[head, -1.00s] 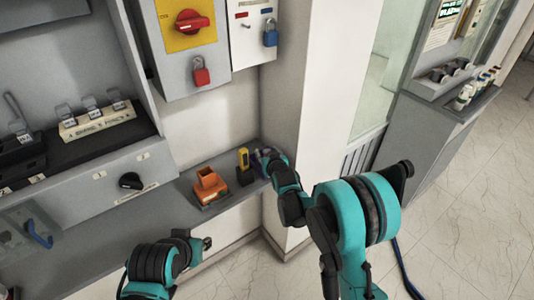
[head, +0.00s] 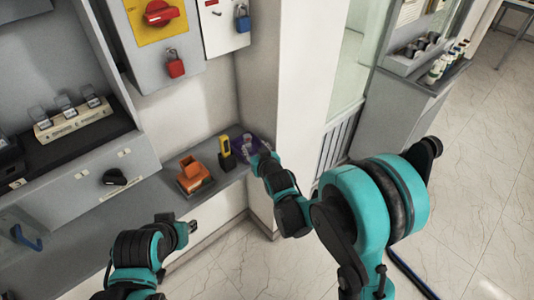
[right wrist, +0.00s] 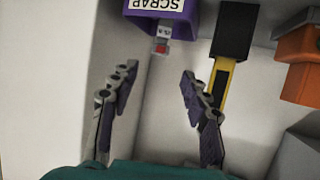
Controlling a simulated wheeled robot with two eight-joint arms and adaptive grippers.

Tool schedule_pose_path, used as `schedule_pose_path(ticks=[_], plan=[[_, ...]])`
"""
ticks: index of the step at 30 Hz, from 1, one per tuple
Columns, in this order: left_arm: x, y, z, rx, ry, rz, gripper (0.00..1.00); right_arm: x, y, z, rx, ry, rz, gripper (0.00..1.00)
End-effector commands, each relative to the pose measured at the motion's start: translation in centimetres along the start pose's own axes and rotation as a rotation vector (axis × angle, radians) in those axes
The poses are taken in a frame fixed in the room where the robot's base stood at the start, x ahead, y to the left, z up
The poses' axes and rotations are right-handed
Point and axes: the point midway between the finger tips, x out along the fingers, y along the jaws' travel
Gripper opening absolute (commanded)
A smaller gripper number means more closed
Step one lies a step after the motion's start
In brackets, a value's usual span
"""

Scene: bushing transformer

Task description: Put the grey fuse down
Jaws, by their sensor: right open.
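My right gripper (head: 256,160) is at the back right end of the grey shelf, in front of a purple bin (head: 243,144). In the right wrist view its two fingers (right wrist: 152,95) are spread wide with nothing between them. The purple bin (right wrist: 180,22), labelled SCRAP, is beyond the fingertips. A small grey fuse (right wrist: 163,36) with a red patch shows at the bin's near edge, clear of both fingers. I cannot tell whether it rests in the bin or against it. My left gripper (head: 188,228) is low at the front, away from these things; its jaws are unclear.
A yellow and black tool (head: 226,152) stands just left of the bin, close to my right finger in the wrist view. An orange holder (head: 193,174) is further left on the shelf. A white pillar (head: 292,90) rises right of the bin.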

Motion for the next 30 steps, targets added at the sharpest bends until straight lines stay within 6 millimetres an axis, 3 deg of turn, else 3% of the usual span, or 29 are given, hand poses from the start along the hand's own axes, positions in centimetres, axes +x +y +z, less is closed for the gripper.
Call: schedule_pose_path(ticks=[5, 10, 17, 24, 30], plan=[[0.0, 0.0, 0.0, 0.0, 0.0, 0.0, 0.31, -0.5, 0.2, -0.1, 0.001, -0.006, 0.004, 0.47], [0.0, 0.0, 0.0, 0.0, 0.0, 0.0, 0.31, -4.0, 2.3, -1.1, 0.014, -0.074, 0.035, 0.47], [0.0, 0.0, 0.0, 0.0, 0.0, 0.0, 0.31, -13.6, 6.2, -0.8, 0.052, -0.244, 0.102, 0.47], [0.0, 0.0, 0.0, 0.0, 0.0, 0.0, 0.31, -24.2, 8.3, 3.1, 0.101, -0.42, 0.155, 0.47], [0.0, 0.0, 0.0, 0.0, 0.0, 0.0, 0.31, -30.0, 8.5, 6.7, 0.134, -0.521, 0.18, 0.47]])
